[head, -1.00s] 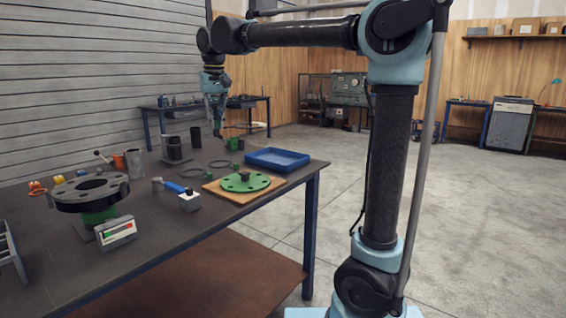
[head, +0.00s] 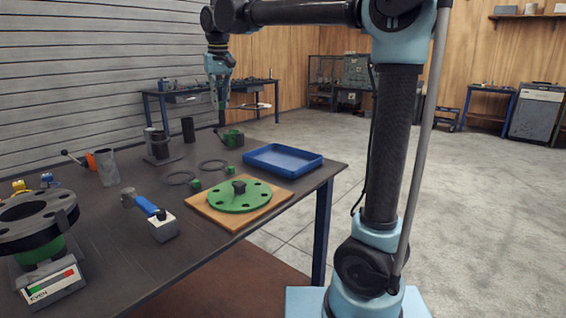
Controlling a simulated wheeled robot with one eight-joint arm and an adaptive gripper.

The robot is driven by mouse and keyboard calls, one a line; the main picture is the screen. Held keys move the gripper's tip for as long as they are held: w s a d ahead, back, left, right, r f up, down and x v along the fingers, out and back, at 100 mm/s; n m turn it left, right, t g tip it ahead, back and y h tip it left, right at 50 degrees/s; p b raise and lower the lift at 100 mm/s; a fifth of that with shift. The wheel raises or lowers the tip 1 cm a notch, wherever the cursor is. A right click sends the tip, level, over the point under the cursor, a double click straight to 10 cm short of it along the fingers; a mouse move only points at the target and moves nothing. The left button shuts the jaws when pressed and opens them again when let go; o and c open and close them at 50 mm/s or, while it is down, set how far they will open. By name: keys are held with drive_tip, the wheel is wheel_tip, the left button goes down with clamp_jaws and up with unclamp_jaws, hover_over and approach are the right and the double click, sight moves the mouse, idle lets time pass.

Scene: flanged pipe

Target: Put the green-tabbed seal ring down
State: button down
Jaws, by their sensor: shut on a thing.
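My gripper (head: 221,98) is in the head view, pointing down above the far part of the workbench (head: 110,262). Two dark rings lie flat on the bench below: one nearer (head: 178,178) with a green tab (head: 196,185), one farther (head: 212,166) with a green tab (head: 230,170).
A blue tray (head: 283,160) stands at the bench's right edge. A green flange (head: 239,196) lies on a wooden board (head: 208,213). A green block (head: 232,138), dark cylinders (head: 187,130) and a blue-handled tool (head: 147,205) stand around. A big dark flange (head: 18,236) is at left.

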drive_tip(key=shift+w+d, duration=0.2)
drive_tip(key=shift+w, duration=0.1)
drive_tip(key=w+d+f+m, duration=0.1)
drive_tip(key=w+d+f, duration=0.1)
drive_tip(key=d+f, duration=0.2)
drive_tip(key=w+d+f+m, duration=0.1)
drive_tip(key=w+d+f, duration=0.2)
drive_tip(key=f, duration=0.4)
drive_tip(key=w+d+f+m, duration=0.1)
drive_tip(key=w+d+f, duration=0.1)
drive_tip(key=d+f, duration=0.3)
drive_tip(key=shift+w+f+m+h, duration=0.3)
drive_tip(key=shift+f, duration=0.4)
drive_tip(key=shift+a+f, duration=0.1)
drive_tip(key=shift+f, duration=2.4)
drive_tip(key=c, duration=1.8)
unclamp_jaws()
drive_tip(key=shift+c, duration=0.2)
